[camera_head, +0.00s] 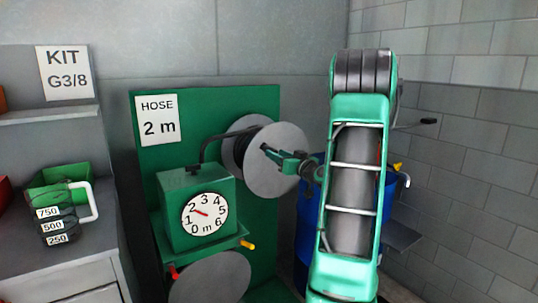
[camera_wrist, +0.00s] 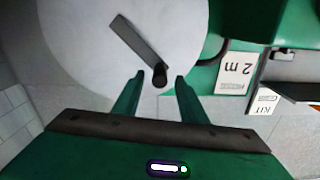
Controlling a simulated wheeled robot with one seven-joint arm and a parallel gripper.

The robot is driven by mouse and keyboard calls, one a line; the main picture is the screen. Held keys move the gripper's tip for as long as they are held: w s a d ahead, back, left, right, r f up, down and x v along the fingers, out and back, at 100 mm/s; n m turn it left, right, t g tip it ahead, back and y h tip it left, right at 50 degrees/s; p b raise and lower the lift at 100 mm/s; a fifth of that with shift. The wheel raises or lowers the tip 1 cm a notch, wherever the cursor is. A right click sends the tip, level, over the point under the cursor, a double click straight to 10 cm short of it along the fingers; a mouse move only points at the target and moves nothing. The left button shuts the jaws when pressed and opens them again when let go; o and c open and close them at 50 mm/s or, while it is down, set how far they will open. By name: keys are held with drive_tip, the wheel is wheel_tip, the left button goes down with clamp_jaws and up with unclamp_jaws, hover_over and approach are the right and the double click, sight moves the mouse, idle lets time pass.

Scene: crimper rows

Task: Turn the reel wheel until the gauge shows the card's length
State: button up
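The reel wheel (camera_head: 278,172) is a grey disc on the green panel. In the wrist view, the wheel (camera_wrist: 80,45) carries a dark crank bar with a black knob (camera_wrist: 159,76) at its end. My gripper (camera_head: 267,151) is at the wheel's face. In the wrist view, its fingertips (camera_wrist: 159,82) stand apart on either side of the knob, with gaps showing. The card (camera_head: 157,120) reads "HOSE 2 m"; it also shows upside down in the wrist view (camera_wrist: 236,72). The gauge (camera_head: 205,213) runs 0 to 6 m, and its red needle points between 1 and 2.
A green box holds the gauge, with red and yellow pegs and another grey disc (camera_head: 212,280) below. A blue barrel (camera_head: 308,225) stands behind my arm. At left, a shelf unit bears a "KIT G3/8" card (camera_head: 64,72), a green bin and a marked jug (camera_head: 60,222).

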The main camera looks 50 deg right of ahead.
drive_tip(key=shift+x, duration=2.25)
clamp_jaws()
